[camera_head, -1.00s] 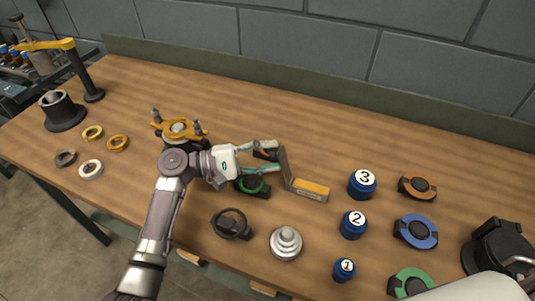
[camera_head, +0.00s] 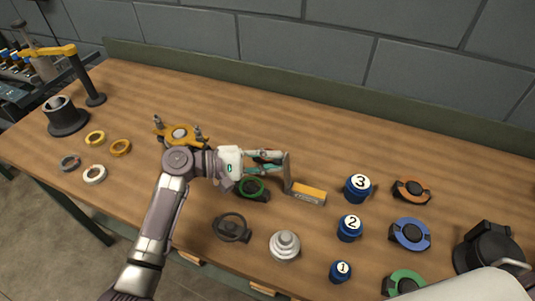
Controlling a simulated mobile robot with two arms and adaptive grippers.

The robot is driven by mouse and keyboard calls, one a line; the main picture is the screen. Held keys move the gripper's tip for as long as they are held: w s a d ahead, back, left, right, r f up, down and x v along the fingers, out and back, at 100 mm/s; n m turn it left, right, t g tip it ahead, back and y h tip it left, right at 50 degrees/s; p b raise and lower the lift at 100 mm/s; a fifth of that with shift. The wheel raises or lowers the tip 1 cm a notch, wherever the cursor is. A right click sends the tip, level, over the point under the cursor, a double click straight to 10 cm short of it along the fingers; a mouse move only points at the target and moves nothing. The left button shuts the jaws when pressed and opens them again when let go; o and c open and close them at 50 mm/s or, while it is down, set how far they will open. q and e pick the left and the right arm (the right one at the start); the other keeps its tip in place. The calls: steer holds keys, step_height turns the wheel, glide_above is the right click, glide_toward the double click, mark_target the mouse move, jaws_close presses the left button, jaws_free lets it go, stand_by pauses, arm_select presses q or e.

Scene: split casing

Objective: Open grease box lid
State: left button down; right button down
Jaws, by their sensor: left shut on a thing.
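The grease box appears to be the small low box (camera_head: 309,195) with grey sides and a yellow-orange top face, in the middle of the bench. A grey plate (camera_head: 287,167), seemingly its lid, stands about upright at its left end. My left gripper (camera_head: 268,161) comes from the left with its fingers reaching the plate. It is shut on what looks like the lid, with a small dark and reddish piece between the fingers. The exact contact is too small to make out. My right gripper is not in view.
Blue numbered cylinders (camera_head: 358,187) stand to the right, with a stepped silver part (camera_head: 285,246) in front. Bench behind the box is clear.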

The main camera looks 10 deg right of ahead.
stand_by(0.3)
arm_select(q)
steer(key=c, duration=1.1)
jaws_free()
steer(key=shift+o, duration=0.2)
steer(key=a+r, duration=0.2)
steer(key=a, duration=0.9)
steer(key=shift+w+a, duration=0.15)
steer(key=shift+a, duration=0.25)
